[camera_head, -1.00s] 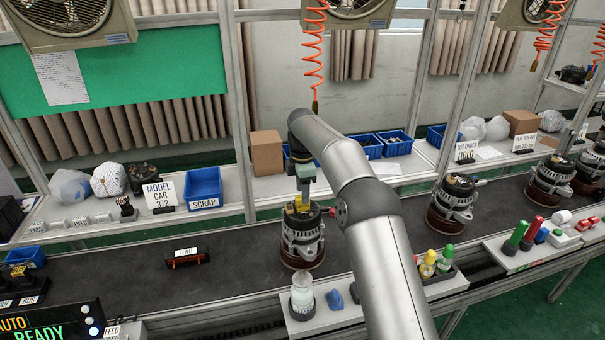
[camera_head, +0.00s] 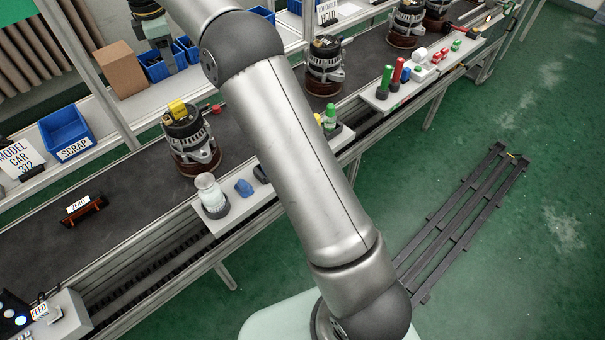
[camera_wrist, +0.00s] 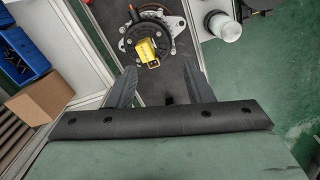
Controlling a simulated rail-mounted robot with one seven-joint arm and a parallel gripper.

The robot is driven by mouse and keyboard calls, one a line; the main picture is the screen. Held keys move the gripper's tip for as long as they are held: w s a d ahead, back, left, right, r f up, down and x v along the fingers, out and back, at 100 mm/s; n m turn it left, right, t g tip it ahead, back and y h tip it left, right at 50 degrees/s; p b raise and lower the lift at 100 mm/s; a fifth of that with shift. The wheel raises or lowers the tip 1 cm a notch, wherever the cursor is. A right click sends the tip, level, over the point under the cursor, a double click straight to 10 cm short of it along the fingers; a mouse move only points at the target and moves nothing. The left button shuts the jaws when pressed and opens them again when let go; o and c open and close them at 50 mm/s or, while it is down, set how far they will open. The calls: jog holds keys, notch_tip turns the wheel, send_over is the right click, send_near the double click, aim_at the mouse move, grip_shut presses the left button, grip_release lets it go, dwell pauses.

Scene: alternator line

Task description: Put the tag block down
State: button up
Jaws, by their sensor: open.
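The yellow block (camera_head: 177,109), which looks like the tag block, sits on top of the nearest alternator (camera_head: 194,143) on the belt. In the wrist view the same block (camera_wrist: 146,49) lies on the alternator's round top, beyond my fingertips. My gripper (camera_wrist: 160,88) is open, its two dark fingers wide apart with nothing between them. In the head view my wrist hangs at the top, above and behind the alternator, clear of the block; the fingertips are not clear there.
A blue scrap bin (camera_head: 66,131), a cardboard box (camera_head: 121,70) and blue bins stand on the back shelf. A small ZERO stand (camera_head: 84,209) lies on the belt (camera_head: 130,200). More alternators stand further right.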

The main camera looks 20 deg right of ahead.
jog(key=s+d+r+m, duration=0.2)
jog(key=s+d+m, duration=0.25)
jog(key=s, duration=0.45)
jog(key=s+d+r+m, duration=0.1)
jog(key=s+d+m, duration=0.4)
jog(key=s, duration=0.4)
jog(key=s+d+f+m+b, duration=0.1)
jog(key=s+d+f+m, duration=0.1)
jog(key=s, duration=0.5)
jog(key=s+d+f+m+b, duration=0.1)
jog(key=s+d+f+m, duration=0.2)
jog(key=s+f, duration=0.4)
jog(key=s+d+f+m, duration=0.2)
jog(key=s+f+m, duration=0.2)
jog(key=s, duration=0.5)
jog(key=shift+d+f+t+b, duration=0.3)
jog(key=shift+d+f+b, duration=0.1)
